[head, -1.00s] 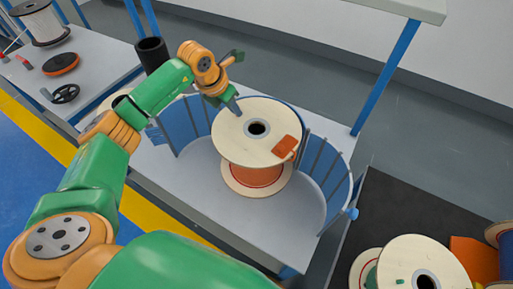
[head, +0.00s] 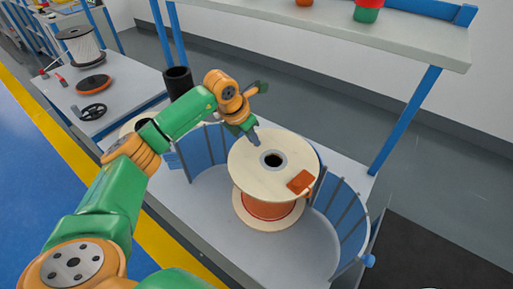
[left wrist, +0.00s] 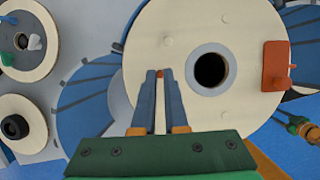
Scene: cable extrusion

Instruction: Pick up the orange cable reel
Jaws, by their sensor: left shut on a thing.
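The orange cable reel (head: 268,208) is upright, with pale wooden flanges, a dark centre hole and an orange tag on top. It is at the blue curved fence on the grey table in the head view. Its top flange (left wrist: 215,25) fills much of the left wrist view. My left gripper (head: 254,138) reaches in from the upper left. Whether the lower flange touches the table cannot be told.
The blue slatted fence (head: 342,215) curves around the reel on both sides. A black cylinder (head: 178,82) stands behind my left arm. A shelf (head: 400,40) on blue posts overhangs the back. A side table (head: 120,75) at upper left holds other reels. The grey tabletop in front is clear.

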